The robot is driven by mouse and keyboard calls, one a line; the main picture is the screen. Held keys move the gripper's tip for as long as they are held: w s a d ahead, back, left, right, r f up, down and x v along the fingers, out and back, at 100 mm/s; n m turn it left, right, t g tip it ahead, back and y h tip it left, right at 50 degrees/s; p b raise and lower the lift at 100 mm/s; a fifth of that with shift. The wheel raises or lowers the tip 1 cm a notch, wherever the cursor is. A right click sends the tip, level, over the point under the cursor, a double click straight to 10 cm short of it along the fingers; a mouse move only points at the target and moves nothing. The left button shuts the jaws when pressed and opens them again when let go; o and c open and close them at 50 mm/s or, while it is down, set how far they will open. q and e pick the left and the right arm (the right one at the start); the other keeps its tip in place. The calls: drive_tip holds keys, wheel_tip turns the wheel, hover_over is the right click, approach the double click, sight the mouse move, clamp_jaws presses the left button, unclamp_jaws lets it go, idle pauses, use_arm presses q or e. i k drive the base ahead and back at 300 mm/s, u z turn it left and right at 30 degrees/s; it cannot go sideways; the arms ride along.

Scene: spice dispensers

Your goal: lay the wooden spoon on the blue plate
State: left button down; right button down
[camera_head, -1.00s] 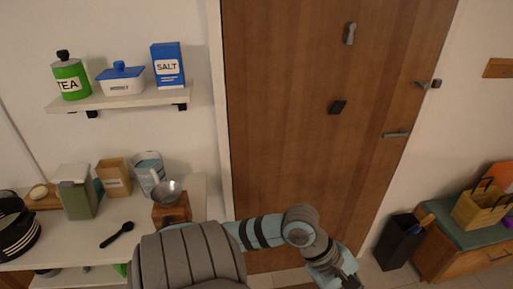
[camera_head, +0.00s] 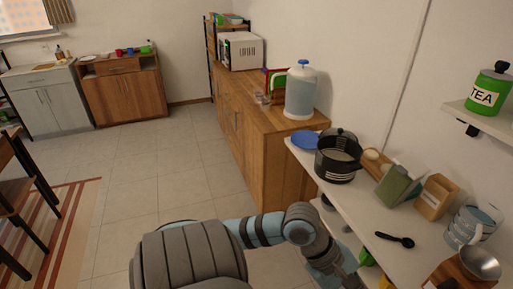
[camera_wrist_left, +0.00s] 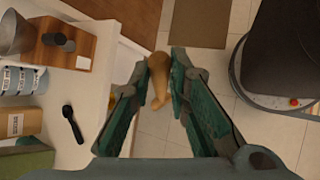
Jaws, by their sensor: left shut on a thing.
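The blue plate (camera_head: 306,141) lies at the far end of the white counter (camera_head: 408,258), to the left of the black pot in the head view. My left gripper (camera_head: 347,279) is low beside the counter's front edge at the bottom of the head view, well short of the plate. In the left wrist view my left gripper (camera_wrist_left: 163,68) is shut on the wooden spoon (camera_wrist_left: 158,82), which sits between the fingertips. The spoon cannot be made out in the head view. My right gripper is not in view.
The black pot (camera_head: 338,158) stands close to the plate. A water dispenser (camera_head: 300,92) is behind. Open tiled floor (camera_head: 155,150) lies left.

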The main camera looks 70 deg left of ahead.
sight(302, 140)
drive_tip(key=u, duration=1.05)
drive_tip(key=i, duration=0.35)
